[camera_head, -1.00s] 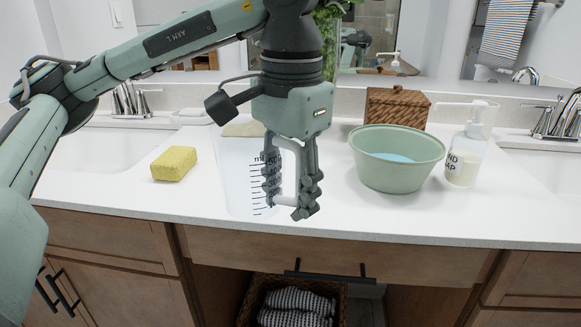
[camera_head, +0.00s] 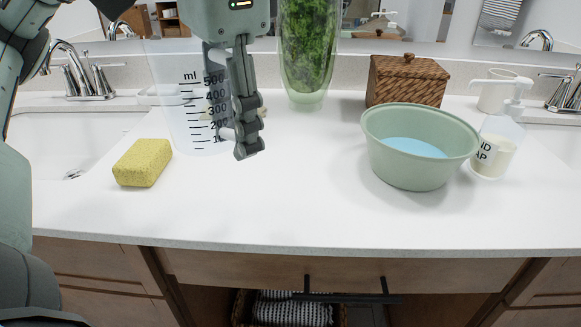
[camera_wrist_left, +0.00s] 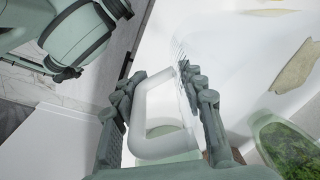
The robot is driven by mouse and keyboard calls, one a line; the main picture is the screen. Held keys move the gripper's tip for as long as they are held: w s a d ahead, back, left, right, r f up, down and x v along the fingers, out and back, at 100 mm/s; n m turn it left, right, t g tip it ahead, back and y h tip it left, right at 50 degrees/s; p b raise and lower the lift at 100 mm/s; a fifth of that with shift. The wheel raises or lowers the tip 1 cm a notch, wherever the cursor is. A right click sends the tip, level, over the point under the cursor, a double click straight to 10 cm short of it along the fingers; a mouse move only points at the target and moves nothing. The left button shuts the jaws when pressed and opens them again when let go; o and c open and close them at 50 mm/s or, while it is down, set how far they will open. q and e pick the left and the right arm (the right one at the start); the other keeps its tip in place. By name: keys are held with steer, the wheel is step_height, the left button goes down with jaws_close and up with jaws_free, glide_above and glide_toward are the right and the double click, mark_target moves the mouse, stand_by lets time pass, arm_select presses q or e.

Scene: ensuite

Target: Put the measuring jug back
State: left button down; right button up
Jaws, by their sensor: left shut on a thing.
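The clear measuring jug (camera_head: 185,105), with black ml marks, is upright over the back left of the white counter. My left gripper (camera_head: 243,135) is shut on its handle, at the jug's right side in the head view. In the left wrist view the white handle (camera_wrist_left: 147,112) lies between the fingers of the left gripper (camera_wrist_left: 160,88). I cannot tell whether the jug's base touches the counter. My right gripper is in neither view.
A yellow sponge (camera_head: 143,163) lies front left of the jug, by the left sink (camera_head: 70,140). A plant vase (camera_head: 308,60), wicker box (camera_head: 407,82), green bowl (camera_head: 418,165) and soap dispenser (camera_head: 494,150) stand to the right. The front middle counter is clear.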

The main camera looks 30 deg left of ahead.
arm_select(q)
steer(key=w+d+f+b, duration=0.2)
steer(key=w+d+f, duration=0.1)
steer(key=w+f, duration=0.25)
glide_above(311, 193)
steer(key=shift+s+d+f, duration=0.1)
steer(key=shift+f, duration=0.6)
step_height(311, 193, down, 3)
steer(key=shift+f+b, duration=0.2)
steer(key=shift+b, duration=0.2)
steer(key=shift+f, duration=0.2)
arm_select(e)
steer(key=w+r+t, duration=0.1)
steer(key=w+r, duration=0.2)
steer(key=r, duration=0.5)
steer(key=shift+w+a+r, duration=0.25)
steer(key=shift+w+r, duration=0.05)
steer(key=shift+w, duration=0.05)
arm_select(q)
steer(key=shift+f, duration=0.15)
steer(key=c, duration=1.4)
jaws_free()
steer(key=shift+f, duration=0.1)
steer(key=o, duration=0.5)
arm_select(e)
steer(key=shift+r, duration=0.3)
